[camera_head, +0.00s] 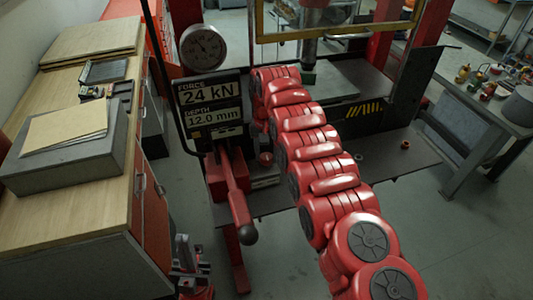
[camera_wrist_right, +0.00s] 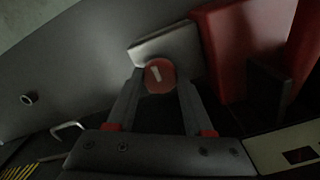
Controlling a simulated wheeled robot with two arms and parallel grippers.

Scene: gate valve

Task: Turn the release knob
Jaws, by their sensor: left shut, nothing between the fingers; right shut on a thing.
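The release knob (camera_wrist_right: 160,75) is a round red knob with a white mark on its face. In the right wrist view it sits between the fingertips of my right gripper (camera_wrist_right: 160,84), which is shut on it from both sides. In the head view a small red round piece (camera_head: 265,158), which looks like this knob, shows low on the press beside my right arm; the right fingertips are hidden there by the arm. My left gripper (camera_head: 183,242) is low at the bottom left of the head view, shut and empty, apart from the press.
A display (camera_head: 211,102) reads force 24 kN and depth 12.0 mm, under a round gauge (camera_head: 203,47). A red lever (camera_head: 234,192) with a black ball end sticks out left of the knob. A wooden bench (camera_head: 75,205) stands left.

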